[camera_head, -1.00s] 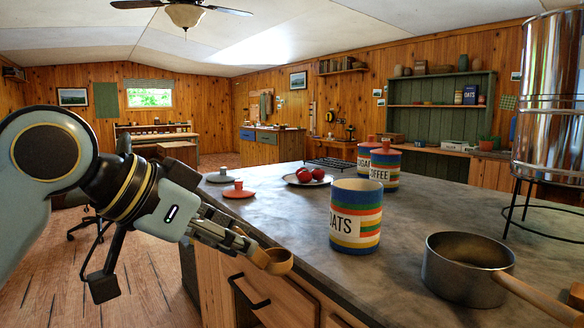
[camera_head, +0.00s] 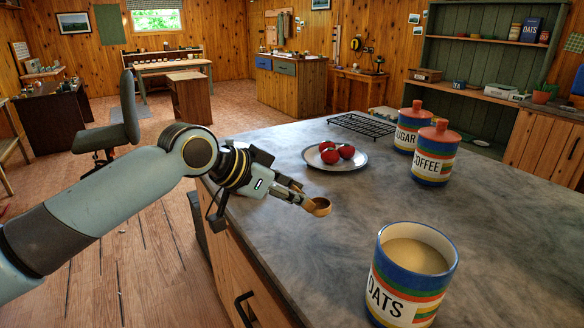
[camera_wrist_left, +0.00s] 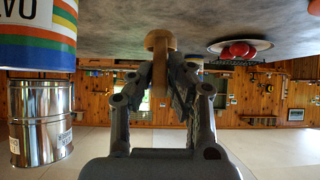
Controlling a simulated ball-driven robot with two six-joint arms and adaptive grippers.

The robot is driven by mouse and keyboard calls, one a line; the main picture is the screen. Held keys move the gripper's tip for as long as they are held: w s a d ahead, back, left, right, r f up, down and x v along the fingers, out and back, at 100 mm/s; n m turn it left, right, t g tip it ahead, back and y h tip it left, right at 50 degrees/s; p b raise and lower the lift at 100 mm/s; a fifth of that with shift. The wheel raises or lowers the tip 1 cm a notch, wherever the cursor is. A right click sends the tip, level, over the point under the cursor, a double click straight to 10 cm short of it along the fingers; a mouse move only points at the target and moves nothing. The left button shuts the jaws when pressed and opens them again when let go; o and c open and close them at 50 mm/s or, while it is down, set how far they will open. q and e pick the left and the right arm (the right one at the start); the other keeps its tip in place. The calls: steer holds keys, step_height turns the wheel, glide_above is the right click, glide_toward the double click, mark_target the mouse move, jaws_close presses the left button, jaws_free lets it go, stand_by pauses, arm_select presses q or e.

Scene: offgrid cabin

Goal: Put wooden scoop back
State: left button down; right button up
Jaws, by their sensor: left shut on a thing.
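In the left wrist view the scoop (camera_wrist_left: 160,42) sits between the fingertips. The striped OATS canister (camera_head: 408,290) stands open on the counter at the front right, with pale contents inside. It also shows upside down in the left wrist view (camera_wrist_left: 38,40). The scoop is apart from the canister, to its upper left in the head view. My right gripper is not in view.
A plate (camera_head: 318,160) with several red fruits lies farther back on the counter (camera_head: 300,255). Lidded SUGAR (camera_head: 410,130) and COFFEE (camera_head: 433,160) canisters stand to its right. A black rack (camera_head: 362,125) lies behind. The counter between scoop and canister is clear.

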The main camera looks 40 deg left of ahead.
arm_select(q)
steer(key=shift+a, duration=0.15)
steer(key=shift+w+f, duration=0.1)
steer(key=shift+f, duration=0.05)
steer(key=shift+f+b, duration=1.8)
steer(key=shift+f, duration=1.25)
steer(key=shift+f+b, duration=0.75)
steer(key=shift+f, duration=0.4)
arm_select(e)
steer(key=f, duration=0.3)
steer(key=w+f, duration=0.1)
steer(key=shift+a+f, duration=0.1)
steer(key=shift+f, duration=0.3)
